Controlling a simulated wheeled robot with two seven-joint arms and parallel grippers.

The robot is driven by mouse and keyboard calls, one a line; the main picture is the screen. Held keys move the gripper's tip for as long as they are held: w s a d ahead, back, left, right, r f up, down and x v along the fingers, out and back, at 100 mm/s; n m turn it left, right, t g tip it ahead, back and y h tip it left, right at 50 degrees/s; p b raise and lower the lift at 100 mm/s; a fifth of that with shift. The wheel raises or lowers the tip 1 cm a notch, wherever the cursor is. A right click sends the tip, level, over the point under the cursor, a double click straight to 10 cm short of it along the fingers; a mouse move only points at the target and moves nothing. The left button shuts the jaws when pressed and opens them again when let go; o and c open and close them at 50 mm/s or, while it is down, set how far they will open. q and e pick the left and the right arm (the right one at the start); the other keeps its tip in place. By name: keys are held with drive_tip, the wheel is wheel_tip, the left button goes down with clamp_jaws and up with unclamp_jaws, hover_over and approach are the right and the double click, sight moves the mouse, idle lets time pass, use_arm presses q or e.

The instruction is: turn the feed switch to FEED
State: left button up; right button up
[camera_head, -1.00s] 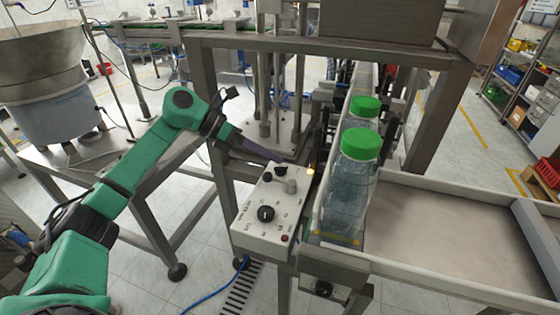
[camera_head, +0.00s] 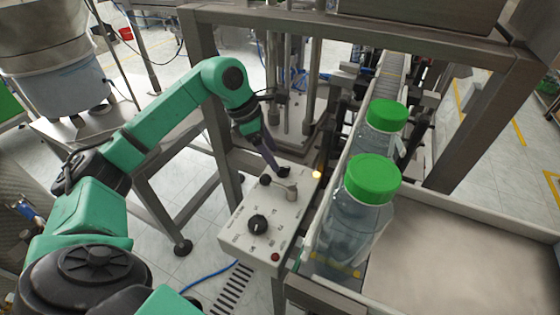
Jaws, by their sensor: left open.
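The white control box (camera_head: 240,228) stands beside the conveyor with its sloped panel facing up. A large black rotary knob with a light mark (camera_head: 258,224) sits on its lower part. A grey lever-like knob (camera_head: 291,191) and a smaller black knob (camera_head: 265,180) sit higher up. The panel lettering is too small to read, so I cannot tell which control is the feed switch. My left gripper (camera_head: 281,171) is open and points down at the panel's upper edge, just above the grey knob. Whether it touches anything is unclear. My right gripper is not in view.
Two clear bottles with green caps (camera_head: 372,178) (camera_head: 386,115) stand on the conveyor right of the box. A steel frame post (camera_head: 215,110) rises behind the box's left side. A lit amber lamp (camera_head: 317,174) and a red button (camera_head: 275,257) are on the box.

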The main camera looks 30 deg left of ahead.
sight(282, 168)
use_arm(q)
drive_tip(key=x, duration=0.4)
drive_tip(key=shift+w+r+p, duration=0.1)
drive_tip(key=shift+w+p, duration=0.1)
drive_tip(key=shift+p, duration=0.1)
drive_tip(key=shift+d+f, duration=0.1)
drive_tip(key=shift+f, duration=0.35)
clamp_jaws()
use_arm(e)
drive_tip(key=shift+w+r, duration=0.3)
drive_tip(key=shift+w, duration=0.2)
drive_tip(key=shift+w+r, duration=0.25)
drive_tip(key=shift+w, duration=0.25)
